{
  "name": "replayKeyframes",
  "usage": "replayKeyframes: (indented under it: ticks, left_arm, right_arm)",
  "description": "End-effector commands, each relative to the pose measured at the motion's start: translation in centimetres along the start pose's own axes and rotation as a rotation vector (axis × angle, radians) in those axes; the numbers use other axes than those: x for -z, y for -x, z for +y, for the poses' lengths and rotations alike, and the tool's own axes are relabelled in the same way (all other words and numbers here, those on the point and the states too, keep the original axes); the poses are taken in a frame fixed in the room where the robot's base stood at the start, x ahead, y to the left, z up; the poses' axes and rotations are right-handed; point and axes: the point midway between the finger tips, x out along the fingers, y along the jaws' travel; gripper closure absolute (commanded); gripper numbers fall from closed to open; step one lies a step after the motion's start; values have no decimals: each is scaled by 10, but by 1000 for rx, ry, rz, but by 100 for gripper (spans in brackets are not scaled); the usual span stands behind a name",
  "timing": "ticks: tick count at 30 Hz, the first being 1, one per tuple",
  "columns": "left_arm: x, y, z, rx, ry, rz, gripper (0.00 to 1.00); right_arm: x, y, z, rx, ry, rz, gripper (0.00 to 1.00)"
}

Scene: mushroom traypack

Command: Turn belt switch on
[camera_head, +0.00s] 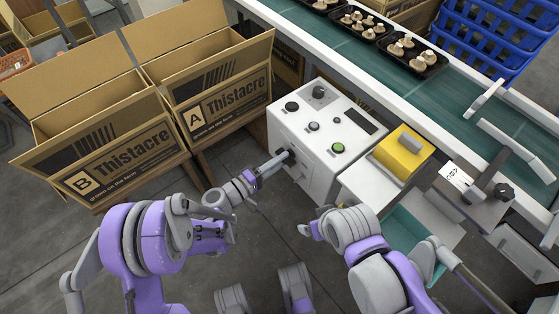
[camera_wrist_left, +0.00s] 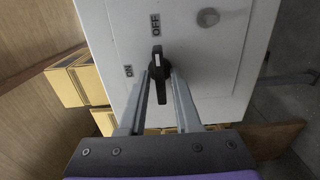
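The belt switch is a black rotary knob (camera_wrist_left: 159,66) on a white panel with the labels OFF above it and ON to its left. The white mark on its handle points up toward OFF. My left gripper (camera_wrist_left: 163,76) has a finger on each side of the handle, with a narrow gap visible between the fingers and the handle. In the head view my left gripper (camera_head: 272,166) reaches the left side of the white control box (camera_head: 318,186), hiding much of the knob (camera_head: 289,156).
Two open cartons, B (camera_head: 120,157) and A (camera_head: 222,98), stand left of the control box. The green conveyor (camera_head: 375,50) runs behind it, with black trays of mushrooms (camera_head: 411,52). A yellow block (camera_head: 402,152) stands right of the box. A blue crate (camera_head: 490,38) is at the far right.

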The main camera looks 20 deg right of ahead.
Motion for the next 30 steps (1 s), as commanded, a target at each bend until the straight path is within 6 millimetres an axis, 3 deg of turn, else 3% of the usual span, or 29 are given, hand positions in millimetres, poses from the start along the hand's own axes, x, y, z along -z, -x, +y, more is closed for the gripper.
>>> replayKeyframes:
  ticks: [1,5,14,24,30]
  left_arm:
    - [0,0,0,0,0,0,79]
    - [0,0,0,0,0,0,100]
    - [0,0,-1,0,36,0,100]
    - [0,0,-1,0,523,0,100]
    - [0,0,0,0,632,0,100]
  right_arm:
    - [0,0,0,0,0,0,16]
    - [0,0,0,0,0,0,16]
    - [0,-2,0,0,0,-1,16]
    - [-4,-20,0,0,0,-2,16]
    - [-4,-21,0,0,0,-2,16]
